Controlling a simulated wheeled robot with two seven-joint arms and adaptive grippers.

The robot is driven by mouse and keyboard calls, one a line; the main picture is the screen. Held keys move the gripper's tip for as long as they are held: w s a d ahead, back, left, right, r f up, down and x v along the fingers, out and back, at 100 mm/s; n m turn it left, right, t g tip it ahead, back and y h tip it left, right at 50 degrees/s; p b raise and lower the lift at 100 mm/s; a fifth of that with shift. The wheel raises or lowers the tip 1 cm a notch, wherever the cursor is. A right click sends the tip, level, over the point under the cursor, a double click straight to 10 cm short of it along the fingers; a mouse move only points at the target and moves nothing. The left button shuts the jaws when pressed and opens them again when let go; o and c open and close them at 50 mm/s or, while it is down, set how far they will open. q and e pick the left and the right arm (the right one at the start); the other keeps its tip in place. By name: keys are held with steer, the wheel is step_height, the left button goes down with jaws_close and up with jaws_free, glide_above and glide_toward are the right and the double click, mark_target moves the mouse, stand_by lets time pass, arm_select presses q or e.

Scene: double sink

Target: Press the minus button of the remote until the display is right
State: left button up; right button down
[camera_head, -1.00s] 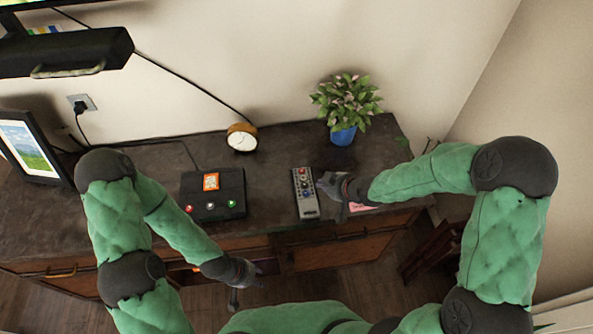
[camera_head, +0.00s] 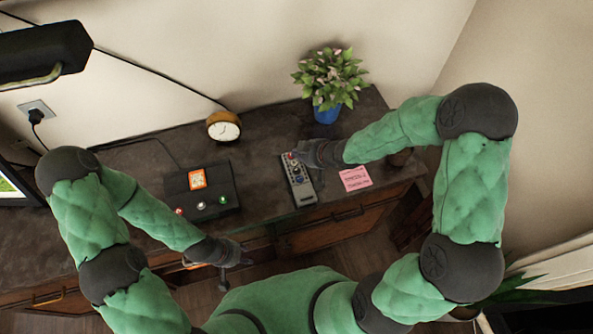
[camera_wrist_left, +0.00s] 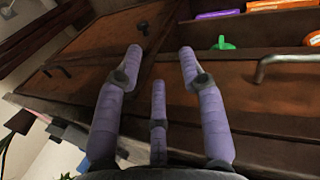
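The grey remote (camera_head: 299,184) lies on the dark counter, with small coloured buttons on its face. My right gripper (camera_head: 301,152) is at the remote's far end and covers part of it; contact and the state of its fingers cannot be made out. A black box (camera_head: 207,189) with an orange panel (camera_head: 198,179) and red, white and green buttons sits left of the remote. The marks on the panel are too small to read. My left gripper (camera_head: 240,256) is in front of the counter edge, its fingers spread and empty in the left wrist view (camera_wrist_left: 160,68).
A pink note (camera_head: 356,178) lies right of the remote. A round clock (camera_head: 223,126) and a potted plant (camera_head: 328,80) stand behind. The left wrist view shows wooden drawer fronts (camera_wrist_left: 100,50) and an open drawer with coloured items (camera_wrist_left: 222,43).

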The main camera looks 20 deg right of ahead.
steer(key=b, duration=0.6)
glide_above(298, 172)
step_height(298, 172, down, 7)
steer(key=shift+r, duration=0.15)
steer(key=shift+f+b, duration=0.45)
steer(key=shift+f, duration=0.15)
stand_by(0.5)
steer(key=shift+f, duration=0.4)
steer(key=shift+f+b, duration=0.45)
steer(key=shift+b, duration=0.1)
stand_by(0.6)
steer(key=shift+r, duration=0.15)
steer(key=shift+r+p, duration=0.75)
steer(key=shift+p, duration=0.15)
